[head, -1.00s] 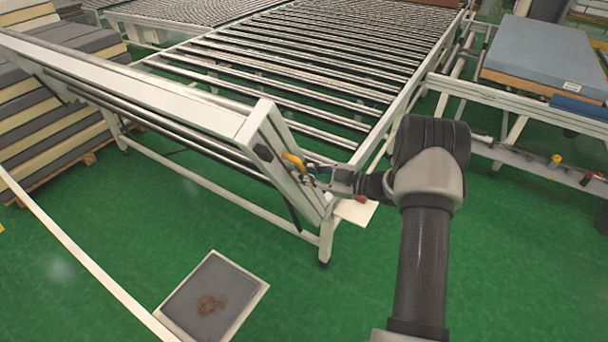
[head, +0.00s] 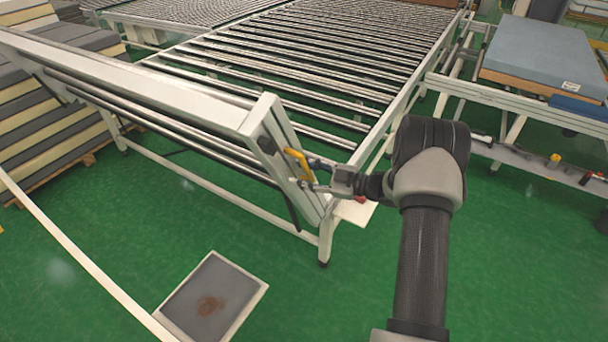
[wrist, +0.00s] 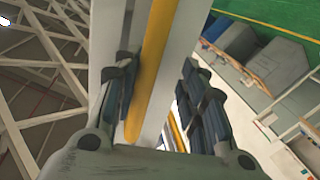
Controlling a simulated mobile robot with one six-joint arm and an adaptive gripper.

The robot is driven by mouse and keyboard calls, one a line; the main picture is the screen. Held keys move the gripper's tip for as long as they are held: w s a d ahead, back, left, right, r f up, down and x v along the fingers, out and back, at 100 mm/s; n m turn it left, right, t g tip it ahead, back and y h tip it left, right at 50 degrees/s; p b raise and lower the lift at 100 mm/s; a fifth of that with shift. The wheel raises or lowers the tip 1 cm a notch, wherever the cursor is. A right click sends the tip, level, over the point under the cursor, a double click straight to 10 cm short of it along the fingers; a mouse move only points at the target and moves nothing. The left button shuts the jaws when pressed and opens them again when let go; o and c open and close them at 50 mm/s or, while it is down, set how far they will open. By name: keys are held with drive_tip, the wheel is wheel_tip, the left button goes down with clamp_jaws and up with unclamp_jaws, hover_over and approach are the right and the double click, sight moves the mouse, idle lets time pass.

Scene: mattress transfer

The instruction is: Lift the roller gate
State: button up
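The roller gate (head: 185,105) is a white frame with dark rollers at the near end of the roller table. It is tilted, with its top edge leaning toward me. A yellow handle (head: 298,163) is on its right end post and shows as a yellow bar in the wrist view (wrist: 155,65). My gripper (head: 312,175) is at this handle, reaching in from the right. In the wrist view my fingers (wrist: 160,100) are spread, with the yellow bar between them, nearer the left finger. I see a gap on the right side; contact on the left is unclear.
The roller table (head: 400,120) stretches away behind the gate. A blue-grey mattress (head: 545,55) lies on a stand at the right. Stacked mattresses (head: 50,130) stand at the left. A grey panel (head: 212,298) is on the near green floor, which is otherwise mostly clear.

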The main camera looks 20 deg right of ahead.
drive_tip(key=shift+s+a, duration=0.1)
drive_tip(key=shift+a, duration=0.05)
drive_tip(key=v, duration=1.2)
